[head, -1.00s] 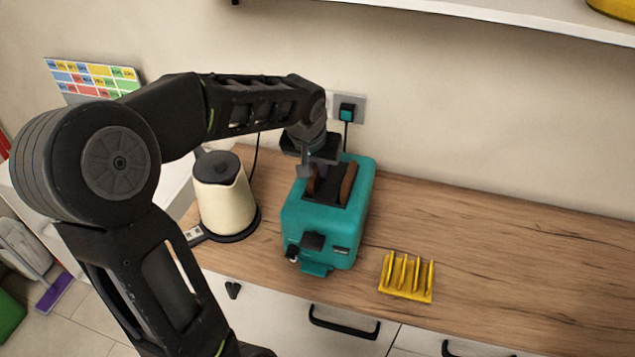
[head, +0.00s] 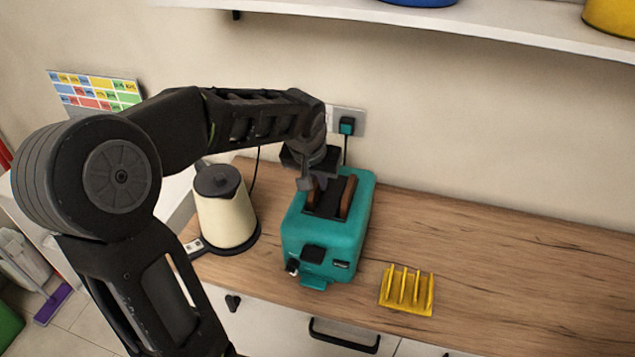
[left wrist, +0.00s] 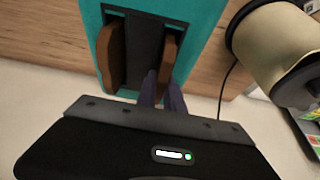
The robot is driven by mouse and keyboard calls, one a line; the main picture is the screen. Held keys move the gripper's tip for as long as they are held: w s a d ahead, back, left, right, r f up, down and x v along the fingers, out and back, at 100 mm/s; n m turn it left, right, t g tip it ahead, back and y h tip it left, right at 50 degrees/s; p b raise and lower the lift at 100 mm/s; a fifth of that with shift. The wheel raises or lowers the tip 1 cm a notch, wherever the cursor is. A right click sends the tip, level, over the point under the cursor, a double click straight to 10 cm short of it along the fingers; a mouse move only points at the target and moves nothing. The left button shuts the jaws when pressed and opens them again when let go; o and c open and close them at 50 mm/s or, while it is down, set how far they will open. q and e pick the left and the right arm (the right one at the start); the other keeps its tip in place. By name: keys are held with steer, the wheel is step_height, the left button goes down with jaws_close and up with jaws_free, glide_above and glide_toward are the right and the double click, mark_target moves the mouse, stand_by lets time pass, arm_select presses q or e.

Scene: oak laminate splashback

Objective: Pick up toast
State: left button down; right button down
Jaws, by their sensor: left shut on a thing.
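The teal toaster (head: 325,235) stands on the wooden counter with two slices of brown toast in its slots. The left slice (head: 313,192) is partly covered by my left gripper (head: 305,184), which reaches down from above at the back of the toaster. The other slice (head: 347,196) sits in the right slot, clear of the gripper. In the left wrist view, the fingers (left wrist: 161,90) are shut on the end of the slice (left wrist: 168,58) nearer the kettle; the other slice (left wrist: 112,56) stands apart. Both slices are still in their slots. My right gripper is not in view.
A cream kettle (head: 226,212) stands on its base left of the toaster. A yellow toast rack (head: 406,291) sits to the right front, empty. The wooden counter (head: 510,265) is clear further right. A white shelf (head: 480,28) runs above.

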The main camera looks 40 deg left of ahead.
arm_select(q)
step_height(320, 180, up, 10)
steer(key=shift+r+b, duration=0.1)
steer(key=shift+b, duration=0.75)
steer(key=shift+s, duration=0.1)
stand_by(0.7)
